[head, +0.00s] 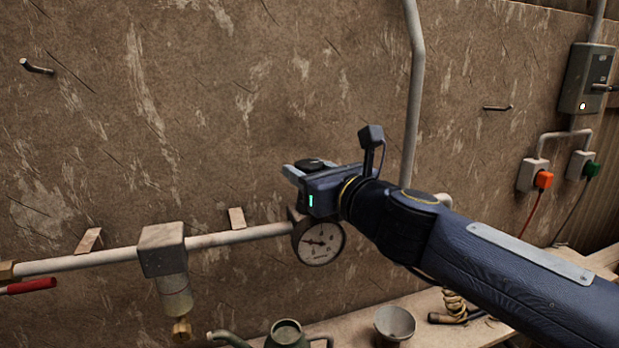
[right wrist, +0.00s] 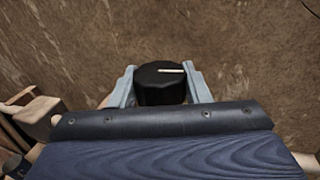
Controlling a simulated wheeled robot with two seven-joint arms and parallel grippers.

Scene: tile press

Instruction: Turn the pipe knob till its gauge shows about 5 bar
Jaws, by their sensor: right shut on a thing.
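The black pipe knob (right wrist: 158,84) sits between the two fingers of my right gripper (right wrist: 160,88) in the right wrist view, with a white mark on its top pointing right. In the head view my right gripper (head: 302,168) is shut on the knob (head: 318,163), at the pipe above the gauge. The round white gauge (head: 320,242) hangs just below the gripper. Its dark needle points left and slightly up; the numbers are too small to read. My left gripper is not in view.
A pale pipe (head: 80,260) runs along the wall with a filter unit (head: 163,250) and a red lever (head: 30,286) to the left. A green can (head: 287,334) and a bowl (head: 394,322) stand on the bench below. A vertical pipe (head: 415,80) rises behind my right arm.

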